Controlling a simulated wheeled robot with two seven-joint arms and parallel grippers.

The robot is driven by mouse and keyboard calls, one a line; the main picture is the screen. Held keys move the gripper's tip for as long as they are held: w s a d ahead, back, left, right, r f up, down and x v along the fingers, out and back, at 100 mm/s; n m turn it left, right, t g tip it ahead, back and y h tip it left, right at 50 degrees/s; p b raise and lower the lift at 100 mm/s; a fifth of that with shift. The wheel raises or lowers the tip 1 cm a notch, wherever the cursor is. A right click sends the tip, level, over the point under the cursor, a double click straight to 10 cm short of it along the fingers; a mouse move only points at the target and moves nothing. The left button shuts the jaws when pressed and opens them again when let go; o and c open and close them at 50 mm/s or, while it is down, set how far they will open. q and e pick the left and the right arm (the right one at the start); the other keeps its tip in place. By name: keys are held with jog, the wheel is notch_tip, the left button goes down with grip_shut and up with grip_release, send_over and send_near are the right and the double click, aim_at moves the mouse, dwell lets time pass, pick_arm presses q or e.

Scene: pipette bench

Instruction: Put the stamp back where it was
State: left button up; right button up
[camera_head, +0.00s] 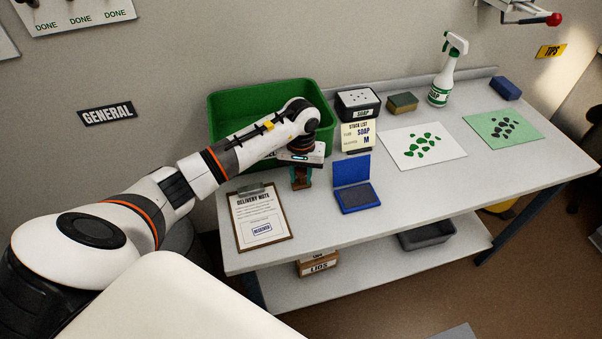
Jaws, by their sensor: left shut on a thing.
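My left arm reaches in from the left over the bench, and my left gripper (301,182) points down between the clipboard and the ink pad. It is shut on the stamp (300,178), a small brownish piece mostly hidden by the fingers. I cannot tell whether the stamp touches the bench. The open blue ink pad (356,197) lies just right of the gripper. The clipboard with the delivery note (258,216) lies to the left and bears a blue boxed mark near its bottom. My right gripper is not in view.
A green bin (225,112) stands behind my forearm. A stock list card (358,136), black soap box (357,104), sponge (403,103) and spray bottle (439,90) stand behind. White (395,148) and green (530,135) sheets lie right. The bench front right of the ink pad is clear.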

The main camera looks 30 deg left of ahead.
pick_arm(q)
jog(key=shift+f, duration=0.2)
jog(key=o, duration=0.9)
jog(key=shift+o, duration=0.2)
jog(key=shift+r, duration=0.1)
jog(key=shift+r, duration=0.1)
notch_tip(320, 180, up, 12)
jog(key=shift+r+b, duration=0.1)
jog(key=shift+b, duration=1)
